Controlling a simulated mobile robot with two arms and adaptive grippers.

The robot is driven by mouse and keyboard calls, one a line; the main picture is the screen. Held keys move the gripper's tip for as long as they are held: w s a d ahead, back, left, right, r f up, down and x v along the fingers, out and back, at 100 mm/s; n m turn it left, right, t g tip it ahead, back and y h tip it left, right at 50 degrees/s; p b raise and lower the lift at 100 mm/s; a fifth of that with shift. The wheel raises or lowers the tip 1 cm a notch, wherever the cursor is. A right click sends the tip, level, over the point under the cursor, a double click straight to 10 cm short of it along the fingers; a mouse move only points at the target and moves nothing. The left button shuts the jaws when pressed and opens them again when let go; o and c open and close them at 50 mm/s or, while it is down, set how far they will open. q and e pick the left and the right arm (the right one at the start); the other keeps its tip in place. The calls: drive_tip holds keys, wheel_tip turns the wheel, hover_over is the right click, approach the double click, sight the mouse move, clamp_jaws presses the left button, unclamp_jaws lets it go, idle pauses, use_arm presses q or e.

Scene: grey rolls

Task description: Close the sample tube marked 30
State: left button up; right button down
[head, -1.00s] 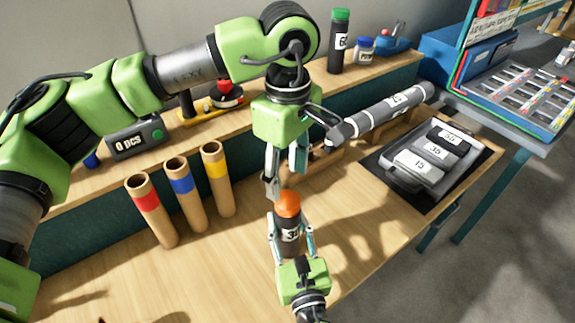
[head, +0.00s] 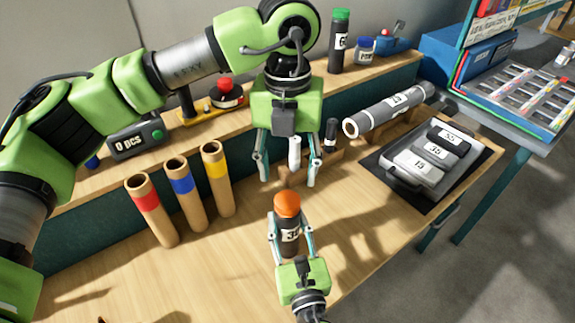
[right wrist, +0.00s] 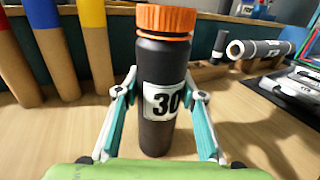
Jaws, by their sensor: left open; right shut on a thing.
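The sample tube marked 30 (right wrist: 155,125) is a dark upright bottle with a white label and an orange cap on its mouth. The orange cap (right wrist: 165,20) looks level in the right wrist view; I cannot tell how tightly it sits. In the head view the tube (head: 289,245) stands at the front of the bench. My right gripper (head: 291,232) is shut on its body, a finger on each side. My left gripper (head: 288,180) is open, fingers pointing down, above and slightly behind the orange cap, not touching it.
Cardboard tubes with red, blue and yellow bands (head: 184,193) stand to the left. A grey labelled roll (head: 390,110) lies on a wooden rest behind, right. A small dark cylinder (head: 330,134) stands near its end. A tray (head: 392,178) lies at right. Bench is clear at front left.

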sight(287, 200)
use_arm(q)
drive_tip(key=n, duration=0.4)
drive_tip(key=shift+r, duration=0.15)
drive_tip(key=shift+f, duration=4.05)
